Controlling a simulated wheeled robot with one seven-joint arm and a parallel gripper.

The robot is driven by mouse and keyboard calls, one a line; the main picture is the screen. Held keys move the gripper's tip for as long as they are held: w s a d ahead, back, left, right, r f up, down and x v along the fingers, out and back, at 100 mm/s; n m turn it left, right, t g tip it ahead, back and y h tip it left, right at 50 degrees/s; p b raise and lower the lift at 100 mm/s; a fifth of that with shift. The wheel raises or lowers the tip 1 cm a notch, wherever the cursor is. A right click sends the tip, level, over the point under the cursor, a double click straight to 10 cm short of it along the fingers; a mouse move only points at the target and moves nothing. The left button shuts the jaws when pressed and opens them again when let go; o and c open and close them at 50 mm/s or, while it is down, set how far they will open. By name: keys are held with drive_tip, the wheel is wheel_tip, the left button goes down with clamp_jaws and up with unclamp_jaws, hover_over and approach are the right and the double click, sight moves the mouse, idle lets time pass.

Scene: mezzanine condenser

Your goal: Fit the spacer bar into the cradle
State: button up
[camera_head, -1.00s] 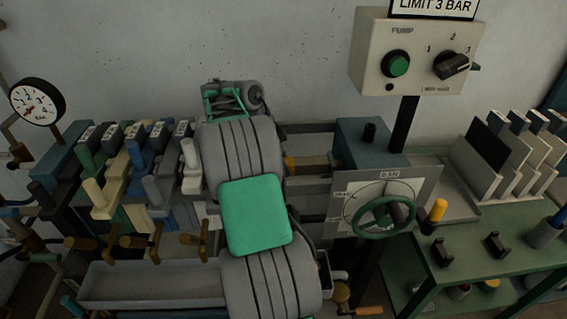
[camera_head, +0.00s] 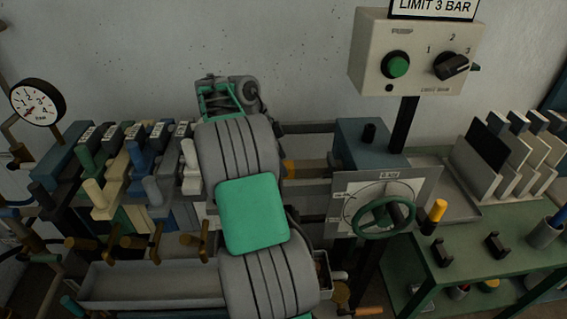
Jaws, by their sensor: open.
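My gripper (camera_head: 228,100) is at the far end of my arm, near the back wall above the rails. It is small and partly hidden by my own arm; I make out nothing held in it. Two black notched blocks (camera_head: 443,252) stand apart on the green bench at the right and look like the cradle, with no bar across them. I cannot pick out the spacer bar for certain. A short brown-orange piece (camera_head: 304,167) shows between the rails just right of my arm, partly hidden, and I cannot tell whether it is the bar.
Several numbered valve blocks with levers (camera_head: 118,165) crowd the left, above a grey trough (camera_head: 150,285). A green handwheel (camera_head: 384,214) and blue block (camera_head: 370,142) stand right of my arm. The green bench (camera_head: 470,265) has free room around the notched blocks; a rack of plates (camera_head: 500,160) stands behind.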

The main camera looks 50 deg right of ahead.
drive_tip(key=p+v, duration=0.2)
drive_tip(key=v, duration=0.3)
drive_tip(key=shift+w+r, duration=0.1)
drive_tip(key=shift+r, duration=0.3)
